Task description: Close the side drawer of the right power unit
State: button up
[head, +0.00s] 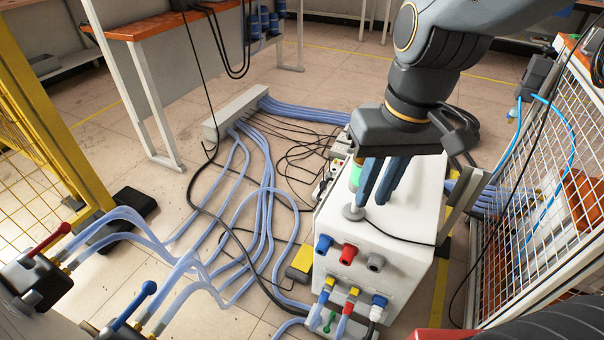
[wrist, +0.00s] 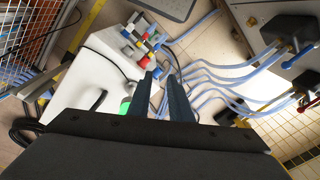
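The white power unit (head: 385,235) stands on the floor right of centre in the head view. Blue, red and grey sockets line its front. A light grey panel (head: 462,205) stands upright along its right side; I cannot tell if this is the drawer's front or how far out the drawer is. In the wrist view the unit (wrist: 85,75) lies at upper left, with a dark bar (wrist: 97,101) on its face. My gripper (head: 372,200) points down above the unit's top, next to the green lamp (head: 355,176). Its blue fingers (wrist: 161,72) are apart with nothing between them.
Blue hoses (head: 265,190) and black cables cover the floor left of the unit. A wire-mesh fence (head: 535,190) stands close on the right, leaving a narrow gap. A yellow-and-grey pedal (head: 300,262) lies at the unit's left. An orange-topped bench (head: 165,25) stands behind.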

jog(key=w+a+f+t+b, duration=0.35)
jog(key=w+a+f, duration=0.25)
jog(key=w, duration=0.5)
jog(key=w+a+f+n+t+y+b, duration=0.15)
jog(key=w+a+f+b, duration=0.35)
jog(key=w, duration=0.5)
jog(key=w+a+f+m+t+b, duration=0.1)
jog(key=w+a+f+t+b, duration=0.2)
jog(key=w+a+f, duration=0.6)
jog(key=t+h+b, duration=0.3)
jog(key=h+b, duration=0.3)
send_near(323, 188)
jog(key=w+a+r, duration=0.6)
jog(key=a+r, duration=0.1)
jog(key=s+d+f+h+b, duration=0.2)
jog(key=f+h+b, duration=0.1)
jog(key=f, duration=0.3)
jog(key=s+d+f+h+b, duration=0.1)
jog(key=d+f+h+b, duration=0.15)
jog(key=f+h, duration=0.2)
jog(key=shift+y, duration=0.5)
jog(key=shift+b+x, duration=1.25)
jog(key=shift+x, duration=2.5)
jog(key=shift+s+f, duration=0.1)
jog(key=shift+f, duration=0.05)
grip_shut()
